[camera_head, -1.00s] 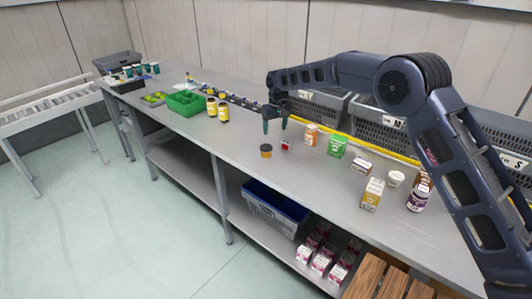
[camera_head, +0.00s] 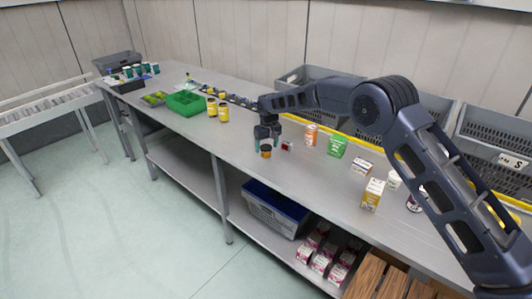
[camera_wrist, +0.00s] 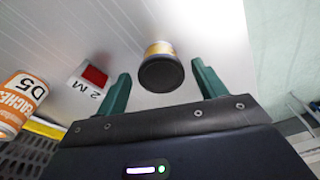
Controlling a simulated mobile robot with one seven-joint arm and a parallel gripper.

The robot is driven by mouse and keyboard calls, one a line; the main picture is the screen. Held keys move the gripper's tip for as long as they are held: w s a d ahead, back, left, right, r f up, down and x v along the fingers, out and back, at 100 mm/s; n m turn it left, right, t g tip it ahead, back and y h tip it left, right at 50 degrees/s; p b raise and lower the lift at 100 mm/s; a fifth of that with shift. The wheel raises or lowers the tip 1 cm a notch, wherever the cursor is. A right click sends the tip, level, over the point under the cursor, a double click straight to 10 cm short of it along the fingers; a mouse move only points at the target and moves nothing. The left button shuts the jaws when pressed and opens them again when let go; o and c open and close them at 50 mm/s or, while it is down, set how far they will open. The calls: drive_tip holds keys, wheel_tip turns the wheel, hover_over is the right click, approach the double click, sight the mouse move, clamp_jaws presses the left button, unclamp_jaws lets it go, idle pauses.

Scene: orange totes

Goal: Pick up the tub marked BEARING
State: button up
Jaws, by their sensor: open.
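A small yellow-orange tub with a black lid (camera_head: 266,154) stands on the grey bench; I cannot read its label, so I cannot tell whether it says BEARING. My gripper (camera_head: 267,141) is directly above it, pointing down, and partly covers it. In the wrist view the tub (camera_wrist: 159,50) shows its dark lid towards me, between and just beyond the two green fingers. My gripper (camera_wrist: 164,88) is open and empty, with a gap on both sides of the tub.
A small red and white box (camera_head: 287,146) is close on the right; it also shows in the wrist view (camera_wrist: 88,80). An orange-white container (camera_head: 311,135) and a green box (camera_head: 337,146) stand farther right. Two yellow jars (camera_head: 223,113) and a green bin (camera_head: 187,103) are left.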

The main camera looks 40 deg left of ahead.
drive_tip(key=f, duration=0.2)
drive_tip(key=shift+a+f, duration=0.25)
drive_tip(key=shift+f, duration=0.1)
drive_tip(key=c, duration=0.9)
drive_tip(key=shift+c, duration=0.2)
